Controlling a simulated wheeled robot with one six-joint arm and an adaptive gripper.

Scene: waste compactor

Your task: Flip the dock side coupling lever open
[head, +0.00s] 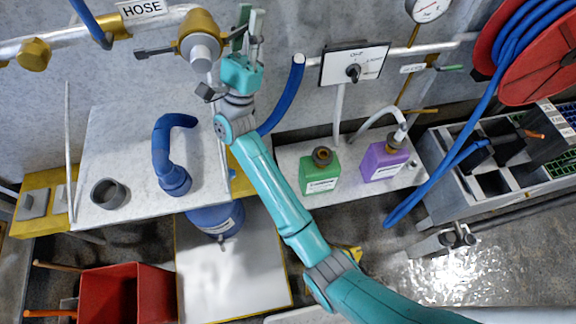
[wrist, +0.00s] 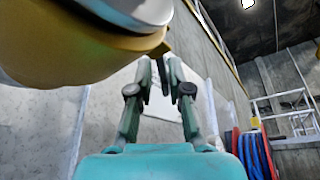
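The hose coupling (head: 200,42) is a brass body with a grey end on the wall pipe, below the HOSE sign. One dark lever (head: 156,51) sticks out from its left side. My teal gripper (head: 250,22) is just right of the coupling, fingers pointing up in the picture. In the wrist view the brass coupling (wrist: 85,45) fills the upper left. A thin dark bar (wrist: 163,75), likely the right-hand lever, shows between my fingertips (wrist: 160,68). The fingers are partly open, with a narrow gap; contact with the bar is not clear.
A blue elbow hose (head: 162,150) and a grey ring (head: 108,193) lie on the white bench (head: 110,135) below. A blue hose end (head: 290,90) and a switch panel (head: 354,64) are to the right. A red hose reel (head: 540,60) is at far right.

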